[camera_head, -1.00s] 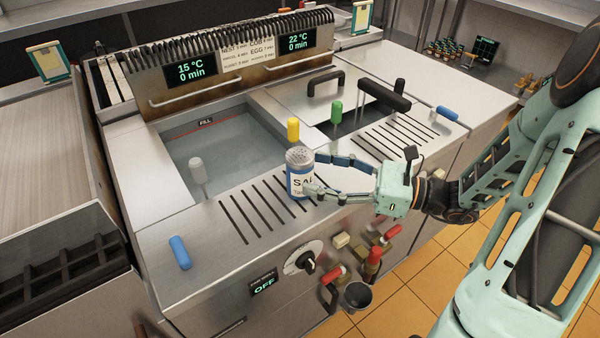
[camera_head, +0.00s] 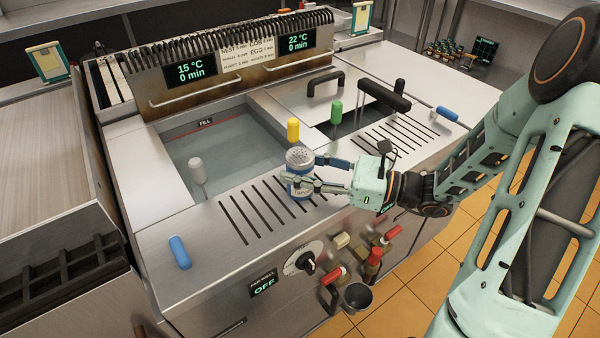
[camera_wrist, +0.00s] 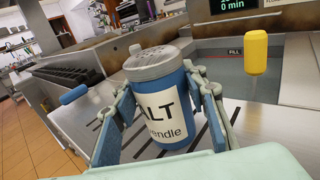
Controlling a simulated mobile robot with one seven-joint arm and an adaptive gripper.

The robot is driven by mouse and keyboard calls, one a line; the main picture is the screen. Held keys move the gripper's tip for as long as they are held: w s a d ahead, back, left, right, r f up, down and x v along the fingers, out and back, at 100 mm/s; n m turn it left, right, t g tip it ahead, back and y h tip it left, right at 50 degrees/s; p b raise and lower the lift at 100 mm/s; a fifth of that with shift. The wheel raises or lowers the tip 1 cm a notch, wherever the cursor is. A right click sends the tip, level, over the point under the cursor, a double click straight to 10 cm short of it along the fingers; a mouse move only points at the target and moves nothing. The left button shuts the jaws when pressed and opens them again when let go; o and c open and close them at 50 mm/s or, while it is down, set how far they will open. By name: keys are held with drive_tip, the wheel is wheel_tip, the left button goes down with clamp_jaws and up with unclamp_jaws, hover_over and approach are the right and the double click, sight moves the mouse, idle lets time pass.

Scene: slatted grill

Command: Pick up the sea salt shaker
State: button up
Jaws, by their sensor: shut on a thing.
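The sea salt shaker is a blue cylinder with a white label and a grey perforated cap. In the head view the shaker (camera_head: 299,161) stands on or just above the slatted grill (camera_head: 240,220), at the front of the counter. My gripper (camera_head: 300,184) reaches in from the right and is shut around its body, below the cap. In the wrist view the shaker (camera_wrist: 158,75) is upright, slightly tilted in the picture, between my two fingers (camera_wrist: 160,120). Its label reads "ALT" there.
A water-filled basin (camera_head: 225,150) lies behind the shaker. Yellow (camera_head: 293,130), green (camera_head: 336,112) and white (camera_head: 197,170) handles stand nearby, with a blue handle (camera_head: 180,252) at front left.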

sight(300, 153)
drive_tip(key=shift+c, duration=0.9)
drive_tip(key=shift+r, duration=0.55)
wheel_tip(300, 153, up, 2)
drive_tip(key=shift+r+p, duration=0.15)
drive_tip(key=shift+p, duration=0.25)
drive_tip(key=s+d+r+p, duration=0.2)
drive_tip(key=s+d+r, duration=0.5)
drive_tip(key=s, duration=0.5)
wheel_tip(300, 153, up, 3)
drive_tip(key=shift+d+f, duration=0.2)
drive_tip(key=shift+d, duration=0.15)
drive_tip(key=shift+w+r+p, duration=0.1)
drive_tip(key=shift+p, duration=0.25)
wheel_tip(300, 153, up, 7)
drive_tip(key=p, duration=0.7)
drive_tip(key=shift+p, duration=0.4)
